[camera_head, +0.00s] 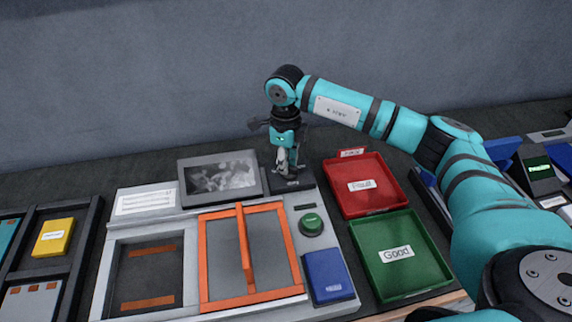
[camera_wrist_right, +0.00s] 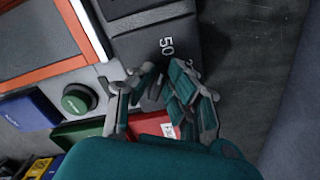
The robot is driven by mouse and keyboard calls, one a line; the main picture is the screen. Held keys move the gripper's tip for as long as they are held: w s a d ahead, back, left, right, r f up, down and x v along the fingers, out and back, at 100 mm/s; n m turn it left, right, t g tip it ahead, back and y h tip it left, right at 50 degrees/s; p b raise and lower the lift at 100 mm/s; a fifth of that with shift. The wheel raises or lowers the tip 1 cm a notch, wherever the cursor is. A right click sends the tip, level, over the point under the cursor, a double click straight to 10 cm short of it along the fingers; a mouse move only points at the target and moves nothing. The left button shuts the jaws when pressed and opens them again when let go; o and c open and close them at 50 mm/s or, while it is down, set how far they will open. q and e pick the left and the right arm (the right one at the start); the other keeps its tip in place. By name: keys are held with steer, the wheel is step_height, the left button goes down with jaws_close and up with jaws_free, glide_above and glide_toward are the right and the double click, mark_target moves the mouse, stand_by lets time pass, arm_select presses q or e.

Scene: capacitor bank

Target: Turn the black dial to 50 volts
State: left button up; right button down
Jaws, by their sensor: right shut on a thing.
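My right gripper (camera_head: 287,170) reaches down from above onto a dark box (camera_head: 303,187) behind the console, to the right of the grey screen. In the right wrist view, its fingers (camera_wrist_right: 160,98) are closed around a small dark piece, the black dial (camera_wrist_right: 152,101), of which only a part shows between them. The white marking "50" (camera_wrist_right: 167,46) shows on the dark box just beyond the fingers. The dial's pointer and other markings are hidden or too small to read. My left gripper is not in view.
A grey screen (camera_head: 219,178) stands left of the box. In front are a green button (camera_head: 312,223), an orange-framed hatch with a handle (camera_head: 244,250) and a blue block (camera_head: 328,276). A red tray (camera_head: 365,205) and a green tray (camera_head: 428,268) lie to the right, below my arm.

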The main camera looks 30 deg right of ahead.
steer(key=shift+r, duration=0.1)
stand_by(0.3)
steer(key=c, duration=1.3)
jaws_free()
steer(key=shift+c, duration=0.2)
step_height(320, 180, up, 12)
